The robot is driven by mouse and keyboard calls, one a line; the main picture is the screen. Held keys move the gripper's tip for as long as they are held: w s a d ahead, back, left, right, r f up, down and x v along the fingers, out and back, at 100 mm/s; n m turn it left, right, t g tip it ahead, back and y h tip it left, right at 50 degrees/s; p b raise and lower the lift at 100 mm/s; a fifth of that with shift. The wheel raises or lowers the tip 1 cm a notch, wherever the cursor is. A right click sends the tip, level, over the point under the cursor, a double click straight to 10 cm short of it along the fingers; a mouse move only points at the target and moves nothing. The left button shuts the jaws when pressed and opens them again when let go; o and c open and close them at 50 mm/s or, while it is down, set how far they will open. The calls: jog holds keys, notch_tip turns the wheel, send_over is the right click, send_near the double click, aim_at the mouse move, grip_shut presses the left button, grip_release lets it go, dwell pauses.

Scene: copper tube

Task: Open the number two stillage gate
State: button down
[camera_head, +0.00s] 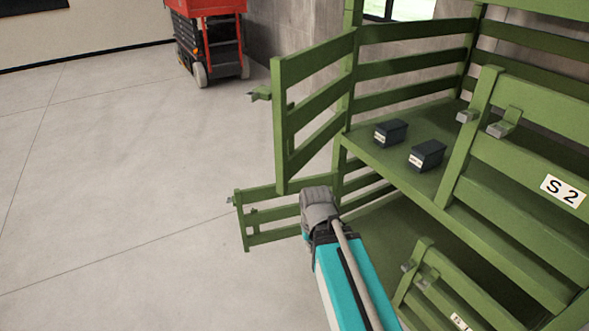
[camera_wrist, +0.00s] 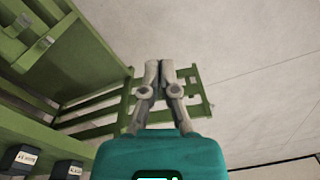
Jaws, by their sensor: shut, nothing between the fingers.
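The upper stillage gate bears an S 2 label (camera_head: 563,190) on its right leaf (camera_head: 530,150), which stands across the front with grey latch pieces (camera_head: 502,129). The left leaf (camera_head: 315,95) stands swung outward, away from the opening, with a latch piece (camera_head: 261,93) on its outer edge. My gripper (camera_wrist: 160,66) is shut and empty in the wrist view, with green gate bars (camera_wrist: 196,92) behind it. In the head view the grey end of my arm is just below the left leaf's lower corner; the fingertips are hidden there. Whether it touches the leaf cannot be told.
A lower gate leaf (camera_head: 262,239) also stands outward below, close to my arm. A lower labelled leaf is at bottom right. Two dark boxes, one here (camera_head: 428,155), sit on the upper shelf. A red lift (camera_head: 208,40) stands at the back. The floor at left is clear.

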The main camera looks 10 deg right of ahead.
aim_at(287, 173)
jog(key=w+d+r+m+t+y+p, duration=0.3)
jog(key=w+r+m, duration=0.3)
jog(key=w+m, duration=0.4)
jog(key=w+d+r+m+t+y+p, duration=0.3)
jog(key=w+r+m, duration=0.4)
jog(key=w+m, duration=0.4)
jog(key=d+m+p, duration=0.1)
jog(key=d+m, duration=0.1)
jog(key=m, duration=0.3)
jog(key=shift+w+d+p, duration=0.2)
jog(key=shift+p, duration=0.2)
jog(key=shift+w+a, duration=0.1)
jog(key=b+x, duration=0.2)
jog(key=x, duration=0.2)
jog(key=r+b+x, duration=0.1)
jog(key=b+x, duration=0.1)
jog(key=x, duration=0.1)
jog(key=w+a+b+x, duration=0.1)
jog(key=b+x, duration=0.2)
jog(key=x, duration=0.1)
jog(key=shift+w+a, duration=0.1)
jog(key=shift+a, duration=0.1)
jog(key=shift+w+a, duration=0.4)
jog(key=shift+a, duration=0.1)
